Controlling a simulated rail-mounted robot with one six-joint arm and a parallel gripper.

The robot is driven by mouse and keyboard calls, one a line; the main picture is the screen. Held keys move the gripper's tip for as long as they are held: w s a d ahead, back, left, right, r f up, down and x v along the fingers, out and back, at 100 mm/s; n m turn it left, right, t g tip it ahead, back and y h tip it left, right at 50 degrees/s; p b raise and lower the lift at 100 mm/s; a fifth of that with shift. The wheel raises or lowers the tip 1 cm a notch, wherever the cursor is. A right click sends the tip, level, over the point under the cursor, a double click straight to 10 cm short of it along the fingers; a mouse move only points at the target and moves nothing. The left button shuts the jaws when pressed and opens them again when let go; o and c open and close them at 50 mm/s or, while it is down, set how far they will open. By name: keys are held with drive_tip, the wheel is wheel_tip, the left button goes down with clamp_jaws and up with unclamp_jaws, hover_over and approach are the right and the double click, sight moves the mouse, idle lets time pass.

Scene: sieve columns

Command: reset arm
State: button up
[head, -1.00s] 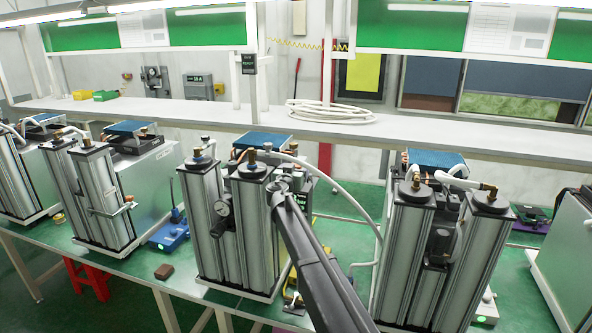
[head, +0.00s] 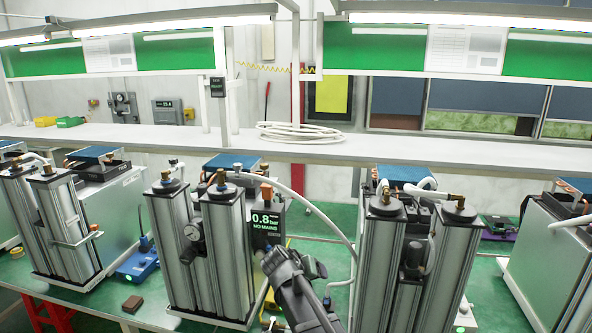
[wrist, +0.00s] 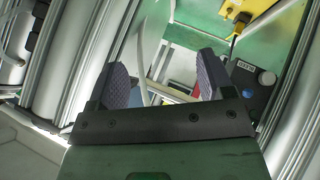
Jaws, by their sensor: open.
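My gripper (wrist: 163,82) shows in the wrist view with its two ribbed fingers apart and nothing between them. It points down into a gap between grey metal columns. In the head view my arm reaches up from the bottom, right of the middle sieve column unit (head: 222,250), with its end just below a small display (head: 267,224) reading 0.8 bar, NO MAINS. The fingertips cannot be made out there. I cannot tell whether the arm touches the unit.
Another column unit (head: 380,260) stands close to the right of my arm, and one (head: 65,225) stands at left. A white hose (head: 325,222) arches behind my arm. A brown block (head: 133,304) lies on the green bench. A yellow box (wrist: 236,8) shows in the wrist view.

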drive_tip(key=s+d+f+g+y+b, duration=0.2)
drive_tip(key=s+d+f, duration=0.2)
drive_tip(key=s, duration=0.4)
drive_tip(key=s+d+f+g+y+b, duration=0.2)
drive_tip(key=s+d+f, duration=0.3)
drive_tip(key=s, duration=0.3)
drive_tip(key=s+d+f+g+y+b, duration=0.1)
drive_tip(key=s+d+f+g+b, duration=0.1)
drive_tip(key=s+d+f, duration=0.3)
drive_tip(key=shift+s+m+g+y+b, duration=0.35)
drive_tip(key=shift+s+b, duration=0.4)
drive_tip(key=shift+s, duration=0.65)
